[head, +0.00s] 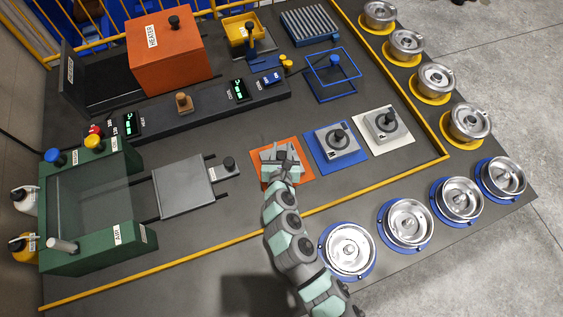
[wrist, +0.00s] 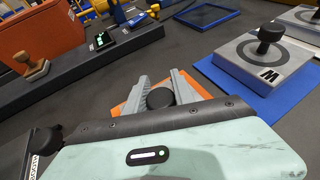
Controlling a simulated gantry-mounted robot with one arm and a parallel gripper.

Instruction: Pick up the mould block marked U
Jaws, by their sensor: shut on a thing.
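My gripper (head: 283,155) is over the orange mat (head: 302,175) in the middle of the table. In the wrist view its two grey fingers (wrist: 161,88) are shut on a round black knob (wrist: 160,98), the handle of the mould block there. The body and mark of that block are mostly hidden by my gripper. I cannot tell if it is lifted off the mat. A second grey mould block (head: 340,141) sits on the blue mat to the right; its letter looks like M or W in the wrist view (wrist: 262,62). A third block (head: 388,122) sits on the white mat.
A green press (head: 95,205) with a grey sliding plate (head: 184,182) stands at the left. An orange heater (head: 170,55) and a dark control strip (head: 205,102) lie behind. Round metal pans (head: 408,222) line the front right.

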